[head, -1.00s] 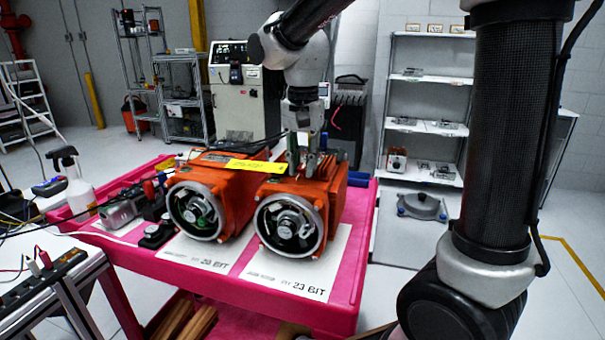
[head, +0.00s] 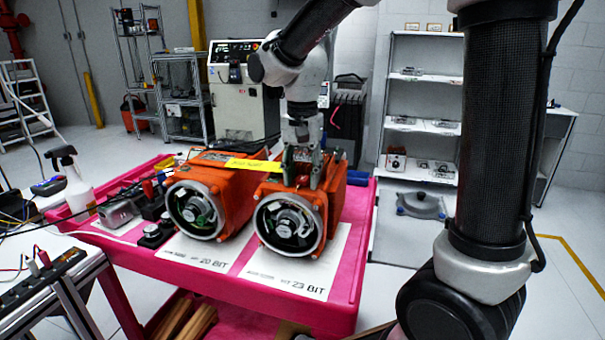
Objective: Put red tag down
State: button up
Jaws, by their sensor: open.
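My gripper (head: 302,178) points down over the top of the right orange servo motor (head: 318,200), at its front edge. Its fingers are apart. A small red piece (head: 302,181), which looks like the red tag, shows between the fingertips at the motor's top. I cannot tell whether it touches the fingers. A yellow tag (head: 253,166) with dark lettering lies across the tops of the two motors, just left of my gripper. The left orange motor (head: 220,205) stands beside the right one. Both have open round fronts with the encoder parts visible.
The motors stand on white sheets, marked 20 BIT (head: 205,258) and 23 BIT (head: 300,283), on a pink cart (head: 350,270). A grey device (head: 120,212), a spray bottle (head: 73,178) and cables crowd the left side. The cart's front right corner is clear.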

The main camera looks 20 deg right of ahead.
aim_at(302, 178)
notch_tip(302, 178, up, 11)
jog(key=s+d+f+n+t, duration=0.2)
jog(key=s+d+n, duration=0.1)
jog(key=s+d, duration=0.4)
jog(key=s+d+f+n+t, duration=0.2)
jog(key=s+d, duration=0.6)
jog(key=s, duration=0.4)
jog(key=shift+f+n, duration=0.85)
jog(key=shift+n, duration=0.25)
